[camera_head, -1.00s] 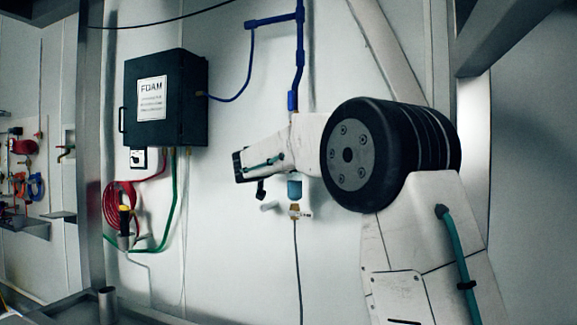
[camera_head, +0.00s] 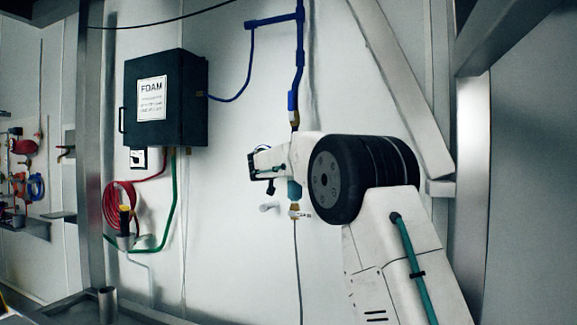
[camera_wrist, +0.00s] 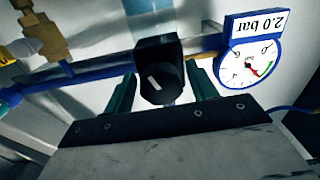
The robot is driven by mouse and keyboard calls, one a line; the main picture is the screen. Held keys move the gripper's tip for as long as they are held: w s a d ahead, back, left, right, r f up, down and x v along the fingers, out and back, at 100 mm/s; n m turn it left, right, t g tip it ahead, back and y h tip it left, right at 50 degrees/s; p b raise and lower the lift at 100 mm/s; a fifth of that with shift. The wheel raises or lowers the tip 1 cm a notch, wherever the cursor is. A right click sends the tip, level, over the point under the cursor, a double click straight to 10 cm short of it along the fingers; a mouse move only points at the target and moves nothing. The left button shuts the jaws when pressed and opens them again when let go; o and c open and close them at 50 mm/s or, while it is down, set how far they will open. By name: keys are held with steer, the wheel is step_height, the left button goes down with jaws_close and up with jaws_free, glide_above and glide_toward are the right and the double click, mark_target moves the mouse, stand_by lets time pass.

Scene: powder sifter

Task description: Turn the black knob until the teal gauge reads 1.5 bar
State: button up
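In the wrist view, the black knob (camera_wrist: 160,82) has a short white mark on its face and sits on a blue pipe line. My gripper (camera_wrist: 160,70) has its two dark teal fingers apart, one on each side of the knob. Narrow gaps seem to show, but I cannot tell whether either finger touches it. A round gauge (camera_wrist: 249,64) with a white face and blue rim is right of the knob. It appears upside down, with a "2.0 bar" label (camera_wrist: 258,23). In the head view, my arm hides the knob and gauge.
In the wrist view, brass fittings (camera_wrist: 47,38) are at upper left. In the head view, a teal bowl (camera_head: 294,190) hangs under the blue pipe (camera_head: 297,75). A black FOAM box (camera_head: 165,98) and red hose (camera_head: 118,205) are to the left. A metal post (camera_head: 91,150) stands farther left.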

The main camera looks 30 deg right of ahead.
steer(key=c, duration=0.7)
steer(key=shift+o, duration=0.2)
steer(key=shift+n, duration=0.3)
steer(key=n, duration=0.3)
steer(key=shift+s+n, duration=0.1)
steer(key=shift+n, duration=1.9)
steer(key=o, duration=1)
steer(key=shift+c, duration=0.2)
